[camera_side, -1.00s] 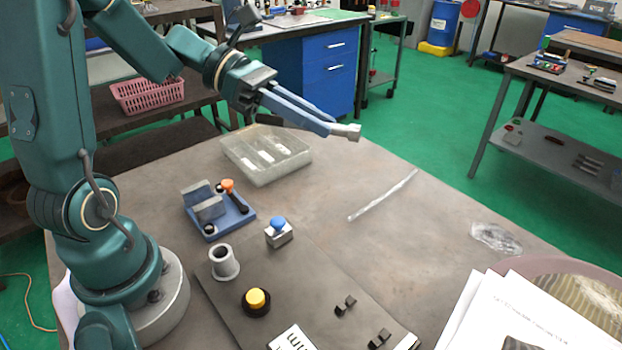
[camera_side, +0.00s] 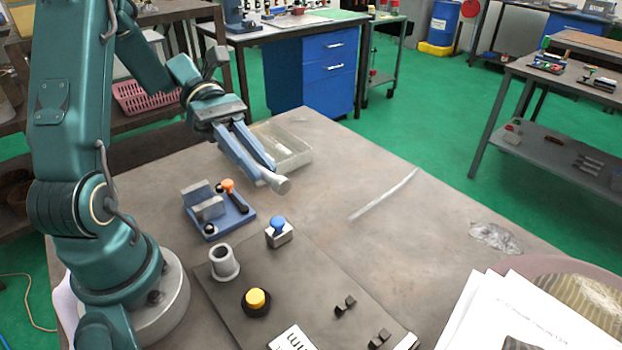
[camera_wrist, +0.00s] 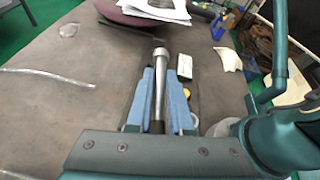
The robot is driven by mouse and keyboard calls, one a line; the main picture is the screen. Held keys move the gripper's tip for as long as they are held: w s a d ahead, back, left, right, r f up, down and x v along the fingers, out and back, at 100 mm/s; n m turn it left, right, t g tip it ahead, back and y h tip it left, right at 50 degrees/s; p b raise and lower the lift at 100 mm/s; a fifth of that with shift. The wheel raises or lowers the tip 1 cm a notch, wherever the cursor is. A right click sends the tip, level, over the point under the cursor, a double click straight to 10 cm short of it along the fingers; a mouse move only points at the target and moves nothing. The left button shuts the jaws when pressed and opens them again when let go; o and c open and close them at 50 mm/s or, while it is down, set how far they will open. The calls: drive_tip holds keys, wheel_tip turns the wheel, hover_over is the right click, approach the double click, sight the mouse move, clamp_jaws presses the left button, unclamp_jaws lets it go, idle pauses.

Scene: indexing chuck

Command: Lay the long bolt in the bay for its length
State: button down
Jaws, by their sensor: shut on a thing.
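My gripper (camera_side: 262,172) is shut on the long bolt (camera_side: 281,186), a grey metal bolt with a wider head. The bolt's head sticks out beyond the fingertips. In the wrist view the bolt (camera_wrist: 159,66) lies lengthwise between the blue fingers (camera_wrist: 160,88), its shank running back toward the palm. The clear-walled bay tray (camera_side: 299,160) stands on the table behind the gripper in the side view. The gripper and fingers hide much of the tray, so its bays cannot be made out now. The bolt is in the air, apart from the tray.
A blue fixture (camera_side: 232,222) with an orange-knobbed lever stands left of the bolt. A blue-knobbed block (camera_side: 279,233), a grey cup (camera_side: 224,263) and a yellow button (camera_side: 256,299) stand nearer the camera. A clear strip (camera_side: 384,194) lies right; table around it is open.

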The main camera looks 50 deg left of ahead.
drive_tip(key=s+a+f+m+g+y, duration=0.2)
drive_tip(key=s+a+m+g+y, duration=0.1)
drive_tip(key=m+g+y, duration=0.1)
drive_tip(key=s+a+f+m+g+y, duration=0.2)
drive_tip(key=s+a+m+g+y, duration=0.1)
drive_tip(key=m, duration=0.5)
drive_tip(key=s+a+f+m+g+y, duration=0.3)
drive_tip(key=s+a+m+g+y, duration=0.1)
drive_tip(key=m+g+y, duration=0.1)
drive_tip(key=shift+a+m+g+y, duration=0.25)
drive_tip(key=shift+m+g, duration=0.25)
drive_tip(key=shift+g, duration=0.8)
drive_tip(key=w+a+r+m+t+y, duration=0.1)
drive_tip(key=w+a+m+t+y, duration=0.3)
drive_tip(key=a+m+y, duration=0.25)
drive_tip(key=w+a+r+m+t+y, duration=0.2)
drive_tip(key=w+a+m+t+y, duration=0.1)
drive_tip(key=a+m+y, duration=0.35)
drive_tip(key=w+d+m+t+y, duration=0.1)
drive_tip(key=w+d+m+t, duration=0.1)
drive_tip(key=w+m+t, duration=0.4)
drive_tip(key=w+t, duration=0.1)
drive_tip(key=w, duration=0.4)
drive_tip(key=shift+w+d+r+t+y, duration=0.25)
drive_tip(key=shift+w+r+t+y, duration=0.05)
drive_tip(key=shift+r+y, duration=0.05)
drive_tip(key=shift+d+f, duration=0.1)
